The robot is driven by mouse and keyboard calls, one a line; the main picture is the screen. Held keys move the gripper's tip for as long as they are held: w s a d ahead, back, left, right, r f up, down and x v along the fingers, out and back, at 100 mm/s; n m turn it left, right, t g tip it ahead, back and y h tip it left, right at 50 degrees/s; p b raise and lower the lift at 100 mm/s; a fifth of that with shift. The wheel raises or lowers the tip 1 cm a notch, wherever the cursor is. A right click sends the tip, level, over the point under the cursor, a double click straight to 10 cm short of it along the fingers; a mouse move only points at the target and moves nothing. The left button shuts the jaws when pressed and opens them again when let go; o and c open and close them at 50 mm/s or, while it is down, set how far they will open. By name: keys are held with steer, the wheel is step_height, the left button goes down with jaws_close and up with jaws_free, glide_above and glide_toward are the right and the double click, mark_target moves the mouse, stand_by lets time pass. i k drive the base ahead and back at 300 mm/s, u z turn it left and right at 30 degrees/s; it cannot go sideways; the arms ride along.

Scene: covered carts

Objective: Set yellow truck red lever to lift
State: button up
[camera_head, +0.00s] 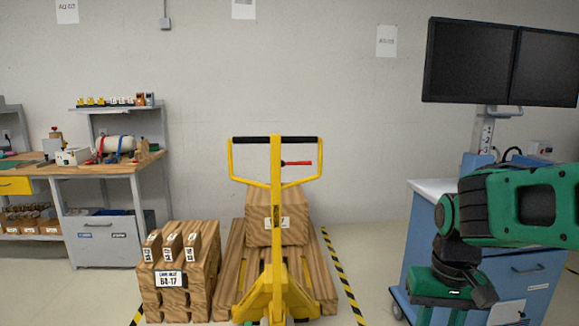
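The yellow truck (275,215) stands upright ahead of me, a little left of the picture's middle, with its handle loop raised. The handle has a black grip bar along its top. The red lever (297,163) sticks out to the right from inside the loop, near its centre, and lies about level. Nothing touches the lever. Parts of my green and black arm fill the lower right, well to the right of the truck.
A wooden pallet (320,270) with a wooden box (262,222) sits behind the truck. Stacked wooden blocks (172,300) stand left of it. A blue cart (425,235) with monitors (470,60) is at right, partly behind my arm. A workbench (100,170) stands at left.

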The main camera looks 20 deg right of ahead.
mark_target(299, 163)
steer(key=u, duration=0.05)
steer(key=i, duration=1)
steer(key=z, duration=0.05)
